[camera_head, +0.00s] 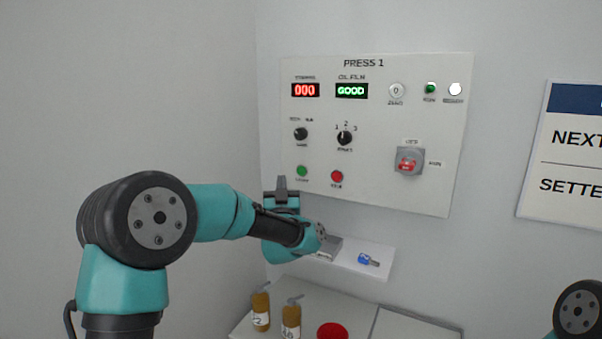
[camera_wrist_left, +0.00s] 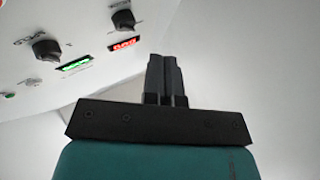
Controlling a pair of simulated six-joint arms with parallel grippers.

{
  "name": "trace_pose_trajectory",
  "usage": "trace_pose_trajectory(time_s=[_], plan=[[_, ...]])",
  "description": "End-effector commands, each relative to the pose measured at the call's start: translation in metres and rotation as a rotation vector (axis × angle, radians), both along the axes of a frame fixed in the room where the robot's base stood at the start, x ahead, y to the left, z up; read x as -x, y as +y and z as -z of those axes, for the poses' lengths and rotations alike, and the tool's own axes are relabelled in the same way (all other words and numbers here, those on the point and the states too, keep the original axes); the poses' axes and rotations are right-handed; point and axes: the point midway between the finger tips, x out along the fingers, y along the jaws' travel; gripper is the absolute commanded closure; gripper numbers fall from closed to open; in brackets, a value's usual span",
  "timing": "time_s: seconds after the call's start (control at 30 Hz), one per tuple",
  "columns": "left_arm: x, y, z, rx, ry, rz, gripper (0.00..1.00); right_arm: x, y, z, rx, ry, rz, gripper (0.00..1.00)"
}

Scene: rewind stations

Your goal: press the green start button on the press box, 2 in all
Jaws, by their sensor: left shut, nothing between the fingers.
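The press box (camera_head: 375,125) is a pale wall panel marked PRESS 1. Its green start button (camera_head: 302,171) is at the lower left, beside a red button (camera_head: 337,176). The red counter (camera_head: 305,90) reads 000. My left gripper (camera_head: 281,183) is shut and empty, just left of and slightly below the green button; whether it touches the panel cannot be told. In the left wrist view its closed fingers (camera_wrist_left: 165,78) point towards bare wall, with the panel's displays and knobs at upper left. The green button is not clearly visible there. My right gripper is out of view.
An oil-film display (camera_head: 351,90) reads GOOD. A red stop switch (camera_head: 409,162) is at right. A shelf (camera_head: 375,252) below holds a small blue item (camera_head: 368,260). Two brown bottles (camera_head: 261,310) and a red round object (camera_head: 332,331) stand lower down.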

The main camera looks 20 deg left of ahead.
Motion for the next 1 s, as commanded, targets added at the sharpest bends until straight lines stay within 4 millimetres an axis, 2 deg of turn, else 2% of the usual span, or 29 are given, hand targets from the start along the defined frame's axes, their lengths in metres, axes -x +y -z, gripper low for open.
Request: trace_pose_trajectory(time_s=[0.63,0.8,1.0], plan=[[-0.067,-0.015,0.001,0.000,0.000,0.000,1.00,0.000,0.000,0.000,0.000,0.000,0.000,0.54],[-0.078,-0.017,0.000,0.000,0.000,0.000,1.00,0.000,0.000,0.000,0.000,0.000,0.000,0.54],[-0.080,-0.018,0.000,0.000,0.000,0.000,1.00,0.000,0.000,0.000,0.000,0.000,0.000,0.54]])
